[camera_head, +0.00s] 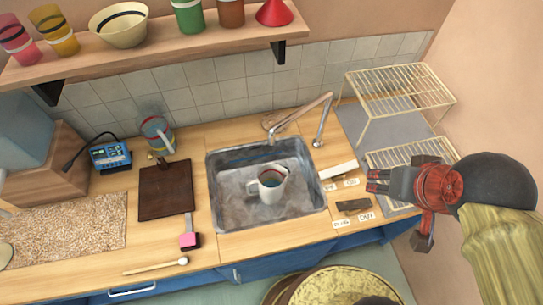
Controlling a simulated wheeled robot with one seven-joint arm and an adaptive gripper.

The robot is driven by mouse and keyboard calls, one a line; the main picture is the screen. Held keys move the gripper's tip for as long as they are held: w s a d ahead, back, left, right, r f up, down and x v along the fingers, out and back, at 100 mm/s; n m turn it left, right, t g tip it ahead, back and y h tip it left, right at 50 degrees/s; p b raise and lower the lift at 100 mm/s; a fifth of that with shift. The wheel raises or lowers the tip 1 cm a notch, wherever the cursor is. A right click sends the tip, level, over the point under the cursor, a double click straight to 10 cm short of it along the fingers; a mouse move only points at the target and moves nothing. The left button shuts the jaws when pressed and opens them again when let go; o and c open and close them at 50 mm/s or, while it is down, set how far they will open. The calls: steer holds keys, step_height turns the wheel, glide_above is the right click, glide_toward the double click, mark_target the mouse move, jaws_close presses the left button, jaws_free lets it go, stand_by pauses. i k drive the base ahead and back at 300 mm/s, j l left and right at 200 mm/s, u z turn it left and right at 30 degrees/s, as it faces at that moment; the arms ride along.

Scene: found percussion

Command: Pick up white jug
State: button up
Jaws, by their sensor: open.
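The white jug (268,187) stands in the metal sink (231,211), a little right of its middle. My gripper (371,181) is to the right of the sink, above the counter by the wire rack. It is open and empty, with its fingers pointing left toward the jug and well apart from it.
A faucet (301,119) arches over the back of the sink. Wire racks (400,92) stand at the right. A shelf (165,50) hangs above.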

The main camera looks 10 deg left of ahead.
mark_target(272, 180)
steer(key=k+j+u, duration=0.2)
steer(key=k+j, duration=0.15)
steer(key=j, duration=0.3)
steer(key=k+j, duration=0.2)
steer(key=j, duration=0.15)
steer(key=i+j+u, duration=0.1)
steer(key=j, duration=0.25)
steer(key=j+u, duration=0.1)
steer(key=j, duration=0.2)
steer(key=i+j+u, duration=0.1)
steer(key=j, duration=0.2)
steer(key=i+j, duration=0.05)
